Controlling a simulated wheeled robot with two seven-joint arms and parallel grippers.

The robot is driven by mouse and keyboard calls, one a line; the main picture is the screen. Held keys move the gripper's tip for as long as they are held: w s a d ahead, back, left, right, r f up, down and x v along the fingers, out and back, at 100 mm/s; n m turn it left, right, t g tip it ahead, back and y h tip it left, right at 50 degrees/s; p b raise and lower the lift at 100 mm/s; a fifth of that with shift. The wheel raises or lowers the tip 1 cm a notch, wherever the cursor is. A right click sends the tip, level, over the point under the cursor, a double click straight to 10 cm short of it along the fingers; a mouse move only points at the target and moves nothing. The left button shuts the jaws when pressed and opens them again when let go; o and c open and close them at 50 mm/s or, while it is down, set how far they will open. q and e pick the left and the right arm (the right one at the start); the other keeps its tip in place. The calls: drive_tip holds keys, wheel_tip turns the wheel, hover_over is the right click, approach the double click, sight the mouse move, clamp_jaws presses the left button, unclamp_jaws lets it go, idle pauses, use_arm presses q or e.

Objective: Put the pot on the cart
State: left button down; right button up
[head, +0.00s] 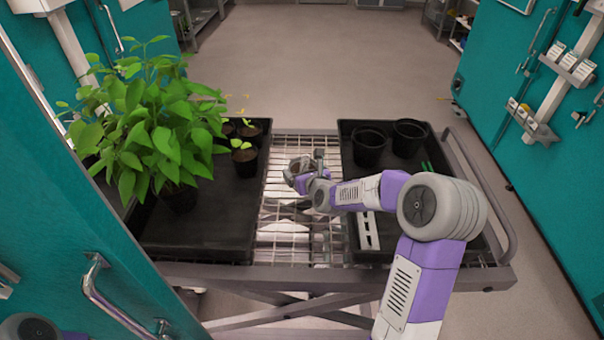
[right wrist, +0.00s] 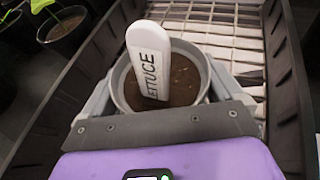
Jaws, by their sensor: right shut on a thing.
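The pot (right wrist: 185,88) is small and round with a grey rim, filled with dark soil, and holds a white tag marked LETTUCE. My right gripper (head: 304,168) is shut on it, with a finger on each side of the pot in the right wrist view. The cart (head: 285,226) has a wire mesh top in a grey metal frame. I cannot tell whether the pot touches the mesh. My left gripper is not in view.
The left tray (head: 205,243) holds a large leafy plant (head: 150,125) and several small pots. The right tray (head: 385,256) holds two empty black pots (head: 409,137) and a white strip (head: 369,232). Teal chamber walls stand on both sides. The floor behind is clear.

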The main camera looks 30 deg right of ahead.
drive_tip(key=shift+f, duration=0.2)
drive_tip(key=shift+f, duration=0.1)
drive_tip(key=o, duration=1)
